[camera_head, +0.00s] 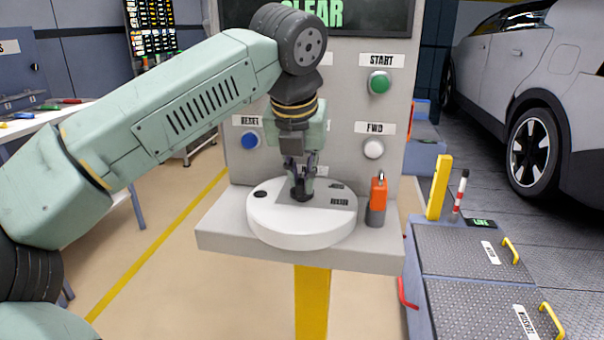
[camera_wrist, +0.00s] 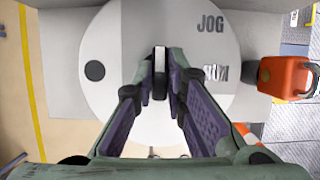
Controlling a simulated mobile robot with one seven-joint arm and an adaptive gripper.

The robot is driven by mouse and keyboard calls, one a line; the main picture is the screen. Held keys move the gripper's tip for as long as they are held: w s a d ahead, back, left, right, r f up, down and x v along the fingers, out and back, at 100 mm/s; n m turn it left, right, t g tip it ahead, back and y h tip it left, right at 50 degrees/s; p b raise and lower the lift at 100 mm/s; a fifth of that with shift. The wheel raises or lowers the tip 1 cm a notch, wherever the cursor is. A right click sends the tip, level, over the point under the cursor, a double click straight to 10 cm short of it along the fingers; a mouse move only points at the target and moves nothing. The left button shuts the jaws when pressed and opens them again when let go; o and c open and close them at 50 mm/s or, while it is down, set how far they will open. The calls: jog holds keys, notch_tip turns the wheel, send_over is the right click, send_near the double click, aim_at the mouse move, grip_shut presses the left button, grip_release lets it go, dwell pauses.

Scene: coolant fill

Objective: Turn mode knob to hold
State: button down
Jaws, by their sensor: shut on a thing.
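The mode knob is a black upright grip (camera_wrist: 160,72) in the middle of a round white dial (camera_head: 290,236) on the grey console shelf. My gripper (camera_head: 301,187) points down over the dial with its fingers shut on the knob. In the wrist view the two fingers (camera_wrist: 160,88) lie on either side of the knob. The dial also shows in the wrist view (camera_wrist: 115,40), with the word JOG at its upper right and a second label, upside down, below it. A black round spot lies at the dial's left. No HOLD label is readable; my fingers and arm hide part of the dial.
An orange padlock-like item (camera_head: 378,198) stands on the shelf right of the dial. The panel behind carries a green START button (camera_head: 379,83), a white FWD button (camera_head: 373,149) and a blue RESET button (camera_head: 250,140). A yellow post (camera_head: 439,187) and a car stand farther right.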

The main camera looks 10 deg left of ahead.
jog(key=c, duration=1.6)
grip_release()
notch_tip(320, 180, up, 10)
